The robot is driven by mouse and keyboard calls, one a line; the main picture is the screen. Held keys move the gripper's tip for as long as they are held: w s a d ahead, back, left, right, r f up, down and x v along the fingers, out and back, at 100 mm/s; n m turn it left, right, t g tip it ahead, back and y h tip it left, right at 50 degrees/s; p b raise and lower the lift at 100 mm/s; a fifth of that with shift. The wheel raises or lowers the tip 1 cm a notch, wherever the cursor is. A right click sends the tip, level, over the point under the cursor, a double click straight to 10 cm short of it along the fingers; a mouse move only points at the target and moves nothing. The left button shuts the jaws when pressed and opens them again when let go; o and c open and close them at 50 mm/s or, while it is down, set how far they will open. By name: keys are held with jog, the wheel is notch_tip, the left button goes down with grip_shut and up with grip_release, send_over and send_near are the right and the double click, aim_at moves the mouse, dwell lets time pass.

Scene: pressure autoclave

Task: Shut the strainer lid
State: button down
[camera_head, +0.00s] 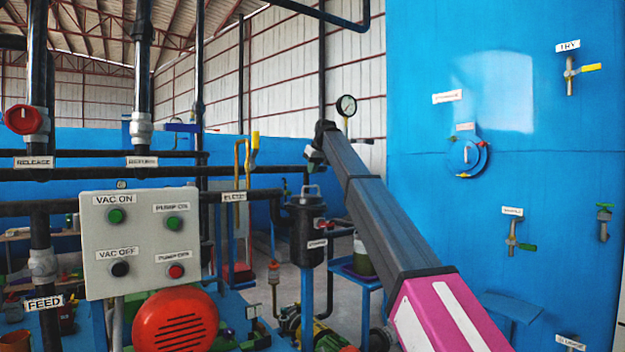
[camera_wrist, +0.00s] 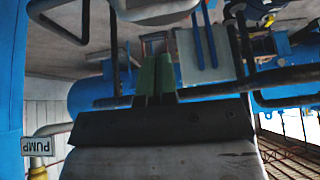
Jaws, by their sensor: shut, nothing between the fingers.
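The strainer (camera_head: 307,235) is a black upright cylinder with a small white label, right of the control panel in the head view. A pale loop handle (camera_head: 312,190) shows at its top. I cannot tell from here whether its lid lies fully closed. My gripper (camera_head: 314,166) is at the far end of my arm, just above the strainer's top and seemingly apart from it. In the wrist view my gripper (camera_wrist: 158,62) shows two green fingers together, with nothing between them. I cannot surely pick out the strainer lid in the wrist view.
A grey control panel (camera_head: 140,240) stands left, above a red motor cover (camera_head: 175,318). A black horizontal pipe (camera_head: 265,195) runs left of the strainer. A yellow-handled valve (camera_head: 254,143) and a pressure gauge (camera_head: 346,105) are near. A large blue wall (camera_head: 460,215) fills the right.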

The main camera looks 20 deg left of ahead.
jog(key=d+v, duration=0.1)
jog(key=v, duration=0.8)
jog(key=s+d+f+m+h, duration=0.15)
jog(key=d+f, duration=0.65)
jog(key=f, duration=0.8)
jog(key=s+d+f+m+g, duration=0.15)
jog(key=d+f, duration=0.65)
jog(key=f, duration=0.8)
jog(key=s+d+f+m+h, duration=0.15)
jog(key=d+f, duration=0.65)
jog(key=f, duration=0.8)
jog(key=s+d+f+m, duration=0.1)
jog(key=s+d+f, duration=0.5)
jog(key=f, duration=0.3)
jog(key=s+d+f+m, duration=0.2)
jog(key=s+d+f, duration=0.4)
jog(key=f, duration=0.3)
jog(key=s+d+f+m+g, duration=0.1)
jog(key=s+d+f, duration=0.4)
jog(key=s, duration=0.5)
jog(key=s+d+f+m+g+h, duration=0.1)
jog(key=s+d+f, duration=0.5)
jog(key=s+f, duration=0.3)
jog(key=shift+s+d+f+h, duration=0.2)
jog(key=shift+s+f+h, duration=0.1)
jog(key=shift+s, duration=0.8)
